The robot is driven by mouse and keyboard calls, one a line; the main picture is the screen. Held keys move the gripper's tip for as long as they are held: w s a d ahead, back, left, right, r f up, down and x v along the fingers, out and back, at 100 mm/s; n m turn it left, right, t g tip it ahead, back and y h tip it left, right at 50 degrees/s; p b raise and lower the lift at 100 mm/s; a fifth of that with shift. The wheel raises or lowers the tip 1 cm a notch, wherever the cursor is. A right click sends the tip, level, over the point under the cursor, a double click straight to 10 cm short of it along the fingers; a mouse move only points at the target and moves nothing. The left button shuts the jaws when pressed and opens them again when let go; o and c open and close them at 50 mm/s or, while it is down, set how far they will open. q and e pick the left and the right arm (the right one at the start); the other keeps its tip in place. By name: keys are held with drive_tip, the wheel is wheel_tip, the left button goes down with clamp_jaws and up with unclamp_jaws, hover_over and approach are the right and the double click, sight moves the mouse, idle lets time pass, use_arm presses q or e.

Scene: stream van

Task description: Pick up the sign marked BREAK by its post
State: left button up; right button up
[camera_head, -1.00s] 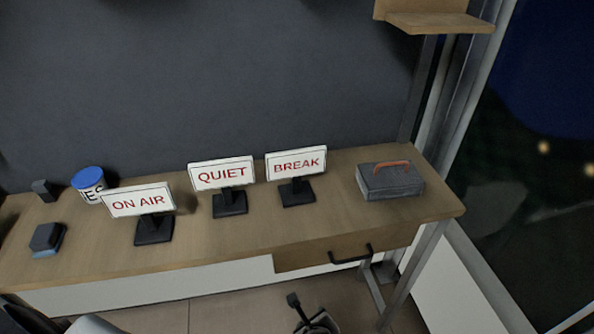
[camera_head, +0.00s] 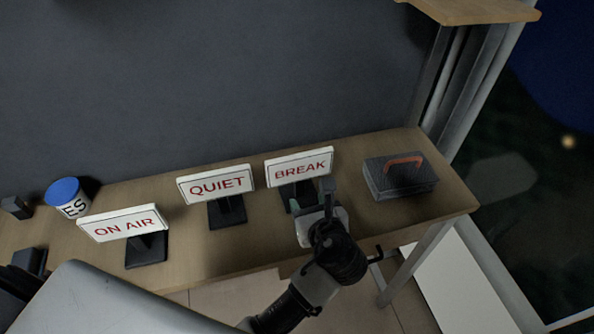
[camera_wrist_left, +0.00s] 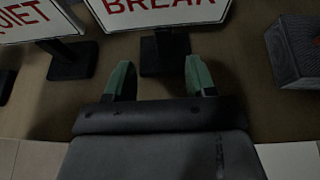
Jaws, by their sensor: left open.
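The BREAK sign (camera_head: 299,167) is a white panel with red letters on a short dark post and dark base, upright on the wooden desk. In the left wrist view the BREAK panel (camera_wrist_left: 165,12) is cut off at the top, with its post and base (camera_wrist_left: 165,50) below. My left gripper (camera_head: 311,196) is in front of the sign's post and hides part of the base in the head view. In the left wrist view its two green fingers (camera_wrist_left: 160,78) are apart, pointing at the base, with nothing between them. My right gripper is not in view.
The QUIET sign (camera_head: 216,184) stands close left of the BREAK sign, and the ON AIR sign (camera_head: 124,223) further left. A grey box with an orange handle (camera_head: 401,178) sits to the right. A blue-lidded can (camera_head: 67,197) is at the far left. The desk (camera_head: 190,262) is bare in front.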

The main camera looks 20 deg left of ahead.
sight(301, 188)
use_arm(q)
drive_tip(key=x, duration=0.3)
drive_tip(key=p+x, duration=0.1)
drive_tip(key=x, duration=0.3)
drive_tip(key=shift+w+d+f+p, duration=0.15)
drive_tip(key=shift+w+f+p, duration=0.05)
drive_tip(key=shift+p, duration=0.1)
drive_tip(key=shift+w+a+f, duration=0.35)
drive_tip(key=shift+w, duration=0.1)
drive_tip(key=c, duration=0.4)
clamp_jaws()
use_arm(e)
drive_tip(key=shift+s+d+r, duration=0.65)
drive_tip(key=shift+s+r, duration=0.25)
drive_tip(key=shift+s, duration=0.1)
use_arm(q)
drive_tip(key=shift+r, duration=0.1)
